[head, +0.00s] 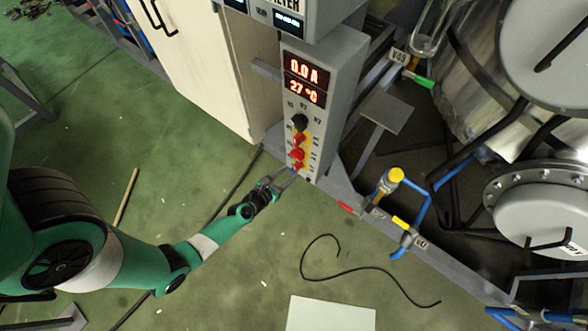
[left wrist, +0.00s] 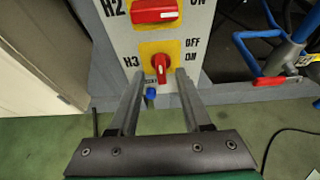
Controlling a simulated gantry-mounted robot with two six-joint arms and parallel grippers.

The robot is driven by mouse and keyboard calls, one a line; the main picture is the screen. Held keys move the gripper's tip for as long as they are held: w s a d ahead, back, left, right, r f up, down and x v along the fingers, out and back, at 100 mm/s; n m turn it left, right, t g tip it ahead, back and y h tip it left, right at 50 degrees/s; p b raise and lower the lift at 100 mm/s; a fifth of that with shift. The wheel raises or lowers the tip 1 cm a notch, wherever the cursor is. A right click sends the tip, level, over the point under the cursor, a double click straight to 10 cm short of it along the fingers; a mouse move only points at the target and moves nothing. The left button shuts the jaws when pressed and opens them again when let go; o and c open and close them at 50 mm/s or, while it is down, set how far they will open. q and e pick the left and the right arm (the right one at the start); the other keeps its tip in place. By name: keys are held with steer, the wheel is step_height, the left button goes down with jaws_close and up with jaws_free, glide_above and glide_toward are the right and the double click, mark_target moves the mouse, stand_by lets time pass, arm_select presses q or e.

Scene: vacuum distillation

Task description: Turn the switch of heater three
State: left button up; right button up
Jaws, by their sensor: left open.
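The heater three switch, a red knob on a yellow plate marked H3, is in the left wrist view (left wrist: 161,66), with OFF and ON printed to its right. Its handle stands nearly upright, slightly tilted. In the head view it is the lowest red knob (head: 297,166) on the grey control box (head: 323,95). My left gripper (head: 285,178) is open at the lower front of the box. In the left wrist view its two fingers (left wrist: 158,78) point at the H3 knob, one toward each side; contact cannot be told. My right gripper is not in view.
The red H2 knob (left wrist: 155,10) lies horizontal just above H3. A small blue part (left wrist: 151,93) sits below H3. Blue pipes with a yellow cap (head: 396,175) and steel vessels stand to the right. A black cable (head: 365,270) lies on the open green floor.

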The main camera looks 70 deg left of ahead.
mark_target(295, 168)
arm_select(q)
steer(key=b+x, duration=0.1)
steer(key=x, duration=0.3)
steer(key=shift+w, duration=0.1)
jaws_close()
